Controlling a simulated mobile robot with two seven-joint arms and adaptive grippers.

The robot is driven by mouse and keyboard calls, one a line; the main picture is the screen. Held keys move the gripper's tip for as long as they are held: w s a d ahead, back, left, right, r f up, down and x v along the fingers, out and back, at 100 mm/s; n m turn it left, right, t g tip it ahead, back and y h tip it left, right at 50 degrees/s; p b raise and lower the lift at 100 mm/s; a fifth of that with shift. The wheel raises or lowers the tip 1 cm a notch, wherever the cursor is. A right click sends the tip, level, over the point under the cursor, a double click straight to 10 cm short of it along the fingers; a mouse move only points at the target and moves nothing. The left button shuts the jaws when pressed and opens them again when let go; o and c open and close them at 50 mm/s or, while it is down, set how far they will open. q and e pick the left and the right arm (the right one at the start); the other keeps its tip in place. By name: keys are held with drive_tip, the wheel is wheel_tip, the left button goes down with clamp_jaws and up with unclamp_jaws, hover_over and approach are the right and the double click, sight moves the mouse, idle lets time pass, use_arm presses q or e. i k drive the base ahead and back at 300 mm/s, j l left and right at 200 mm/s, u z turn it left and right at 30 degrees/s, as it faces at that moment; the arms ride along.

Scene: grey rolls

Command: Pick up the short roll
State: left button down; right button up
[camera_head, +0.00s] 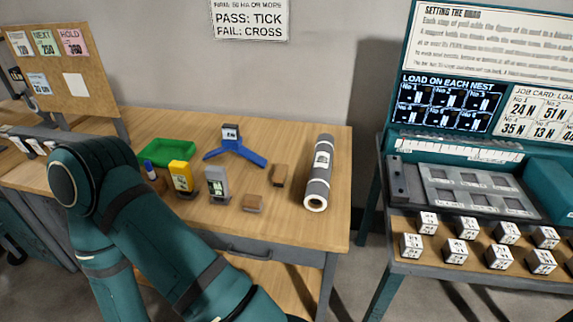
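One grey roll (319,172) lies on the right part of the wooden table, its long axis running from front to back. Its near end shows a pale ring with a dark hole, and a white label is on its upper side. No second roll is in view to compare its length with, so I cannot tell whether it is the short one. Part of a teal arm of mine crosses the lower left of the view. Neither of my grippers shows in the head view, and nothing touches the roll.
A teal-framed bench (396,262) with several labelled cubes stands right, across a gap.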

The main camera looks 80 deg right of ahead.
sight(316, 196)
drive_tip(key=z, duration=2.7)
drive_tip(key=i+j+u, duration=0.1)
drive_tip(key=j, duration=0.3)
drive_tip(key=i+j, duration=0.2)
drive_tip(key=j, duration=0.2)
drive_tip(key=i+j+u, duration=0.15)
drive_tip(key=j, duration=0.25)
